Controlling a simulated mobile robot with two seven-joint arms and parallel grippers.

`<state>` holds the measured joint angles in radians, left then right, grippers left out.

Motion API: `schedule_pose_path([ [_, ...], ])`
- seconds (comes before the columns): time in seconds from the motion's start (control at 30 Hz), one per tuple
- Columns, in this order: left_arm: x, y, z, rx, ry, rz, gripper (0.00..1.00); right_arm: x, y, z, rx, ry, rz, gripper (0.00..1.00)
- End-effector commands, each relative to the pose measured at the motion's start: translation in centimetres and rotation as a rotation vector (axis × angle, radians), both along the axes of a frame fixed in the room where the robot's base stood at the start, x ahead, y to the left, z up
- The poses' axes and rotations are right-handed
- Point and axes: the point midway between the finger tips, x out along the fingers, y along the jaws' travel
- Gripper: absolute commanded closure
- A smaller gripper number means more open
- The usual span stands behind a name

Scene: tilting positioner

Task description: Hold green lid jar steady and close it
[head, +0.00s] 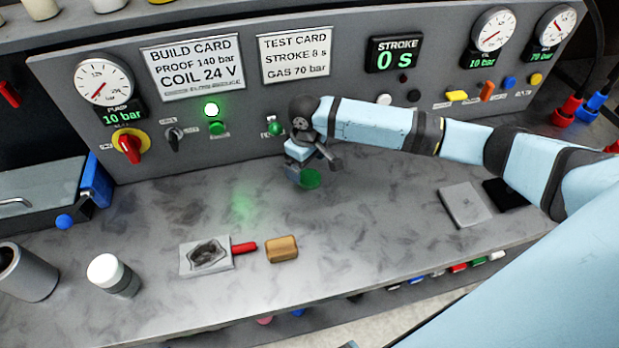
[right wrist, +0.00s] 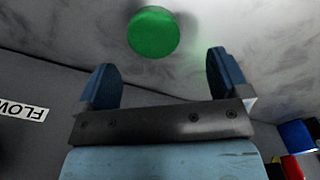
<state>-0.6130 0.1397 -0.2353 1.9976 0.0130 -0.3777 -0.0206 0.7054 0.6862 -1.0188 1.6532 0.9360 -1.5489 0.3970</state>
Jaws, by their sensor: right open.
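A round green lid (head: 310,179) shows on the right side of the bench's back middle, just in front of my right gripper (head: 311,168). In the right wrist view the green lid (right wrist: 153,32) is a flat disc seen beyond the two blue fingers. My right gripper (right wrist: 163,82) is open, with nothing between its fingers. The gripper partly covers the spot by the lid in the head view, and I cannot tell whether a jar stands under the lid. My left gripper is not in either view.
A grey control panel (head: 200,75) with gauges, knobs and a red switch (head: 129,147) rises close behind my right gripper. The bench's middle is clear.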

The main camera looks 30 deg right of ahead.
Motion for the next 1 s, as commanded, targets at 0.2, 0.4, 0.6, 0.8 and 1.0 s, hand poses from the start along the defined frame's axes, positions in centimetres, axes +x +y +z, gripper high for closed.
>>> schedule_pose_path([
  [0.2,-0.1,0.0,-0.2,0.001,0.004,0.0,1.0,0.0,0.0,0.0,0.0,0.0,0.0,0.06],
  [0.4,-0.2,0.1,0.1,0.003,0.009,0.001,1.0,0.3,-0.5,-2.2,-0.001,0.002,-0.003,0.06],
  [0.6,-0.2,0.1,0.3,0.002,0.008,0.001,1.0,0.3,-0.6,-4.8,0.0,0.0,0.0,0.06],
  [0.8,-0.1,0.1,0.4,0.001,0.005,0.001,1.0,0.3,-0.6,-5.2,-0.001,0.0,0.0,0.06],
  [1.0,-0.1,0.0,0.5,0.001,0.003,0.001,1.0,0.3,-0.6,-5.2,0.0,0.0,0.0,0.06],
])
